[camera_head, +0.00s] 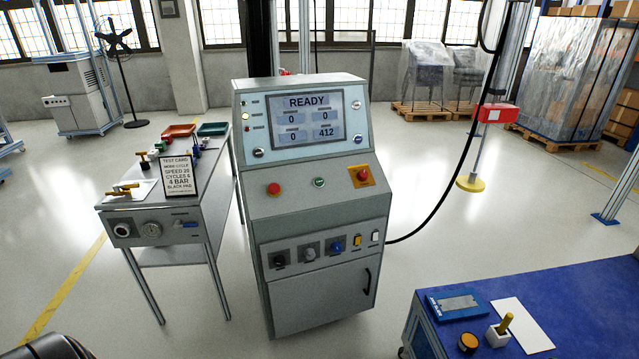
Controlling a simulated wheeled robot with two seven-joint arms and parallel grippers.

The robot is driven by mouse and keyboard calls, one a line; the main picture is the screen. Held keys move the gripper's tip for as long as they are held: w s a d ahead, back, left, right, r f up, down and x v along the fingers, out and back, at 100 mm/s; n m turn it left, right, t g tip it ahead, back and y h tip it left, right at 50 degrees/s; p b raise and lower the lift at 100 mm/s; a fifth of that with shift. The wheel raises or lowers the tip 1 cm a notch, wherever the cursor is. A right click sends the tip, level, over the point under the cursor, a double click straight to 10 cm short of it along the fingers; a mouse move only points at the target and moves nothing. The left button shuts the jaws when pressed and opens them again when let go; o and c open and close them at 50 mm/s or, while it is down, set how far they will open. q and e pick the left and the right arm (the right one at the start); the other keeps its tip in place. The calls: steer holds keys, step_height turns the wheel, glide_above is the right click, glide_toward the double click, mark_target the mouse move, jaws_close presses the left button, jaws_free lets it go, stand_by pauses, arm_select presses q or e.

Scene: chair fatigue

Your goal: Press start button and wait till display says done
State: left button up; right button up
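A grey control console (318,215) stands upright in the middle of the view. Its display (308,119) reads READY, with 0 and 0 below, then 0 and 412. On the sloped panel are a red mushroom button (273,189), a small green button with a pale ring (319,182) in the middle, and a red button on a yellow plate (361,175). The small button's label is too small to read. Neither of my grippers shows, and nothing touches the console's buttons.
A steel side table (160,229) at the left holds a test card (178,177), trays and small fittings. A blue-topped bench (570,300) stands at the lower right. A black cable (440,215) hangs to the console's right. The floor before the console looks clear.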

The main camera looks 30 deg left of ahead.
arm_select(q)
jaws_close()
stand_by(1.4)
